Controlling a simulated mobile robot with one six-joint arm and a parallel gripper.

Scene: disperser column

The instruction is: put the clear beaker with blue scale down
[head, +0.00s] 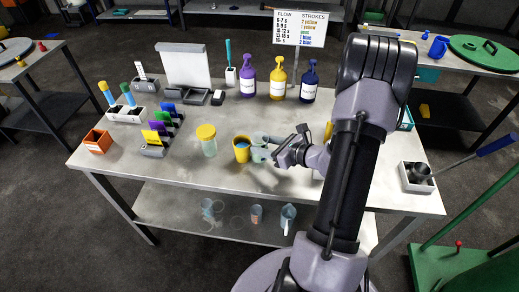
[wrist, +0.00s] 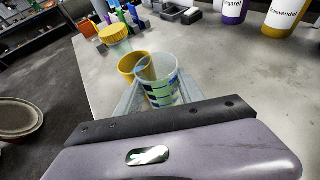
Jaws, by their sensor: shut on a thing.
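The clear beaker with a blue scale (wrist: 162,92) stands roughly upright between the fingers of my gripper (wrist: 158,98) in the wrist view. My gripper is shut on it, with a grey finger on either side. In the head view the beaker (head: 259,153) is at the front middle of the table, partly hidden by my gripper (head: 268,143). I cannot tell whether its base touches the tabletop (head: 205,185).
A yellow cup (head: 241,153) with something blue inside is close left of the beaker. A clear jar with a yellow lid (head: 207,133) stands further left. Purple (head: 248,80), yellow (head: 278,82) and dark blue (head: 309,85) bottles stand behind. The table front is clear.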

